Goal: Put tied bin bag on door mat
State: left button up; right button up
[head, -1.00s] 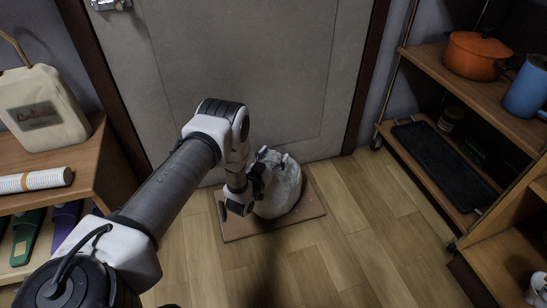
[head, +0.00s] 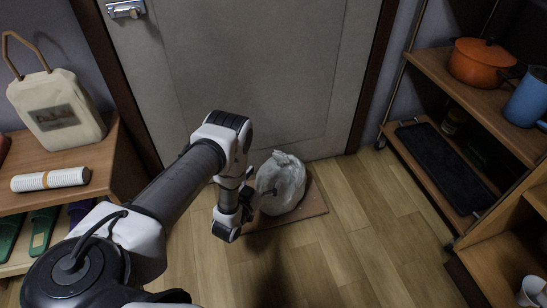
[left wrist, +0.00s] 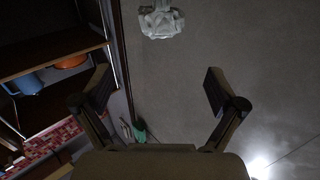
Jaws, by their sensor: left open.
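The tied bin bag (head: 284,186) is pale and translucent with a bunched top. It stands on the brown door mat (head: 313,205), in front of the door. My left gripper (head: 256,199) is just left of the bag in the head view, and a fingertip overlaps the bag's left edge in the picture. In the left wrist view, my left gripper (left wrist: 157,82) has its fingers spread wide with nothing between them. The bag (left wrist: 161,22) shows there beyond the fingertips, at the top. My arm and gripper hide part of the mat's left side.
A grey door (head: 270,75) stands behind the mat. A left shelf holds a beige canister (head: 58,110) and a white roll (head: 50,179). A right shelf unit holds an orange pot (head: 480,62), a blue container (head: 527,97) and a black tray (head: 440,165). The wooden floor (head: 370,235) in front is clear.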

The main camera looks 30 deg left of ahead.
pick_arm(q)
jog(key=s+d+f+g+h, duration=0.1)
jog(key=s+d+f+g, duration=0.4)
jog(key=s+d+g, duration=0.65)
jog(key=s+r+g, duration=0.2)
jog(key=s+g, duration=0.1)
jog(key=s, duration=0.6)
jog(key=s+r+g, duration=0.1)
jog(key=s+g, duration=0.2)
jog(key=s, duration=0.6)
jog(key=shift+d+r, duration=0.4)
jog(key=shift+d, duration=0.05)
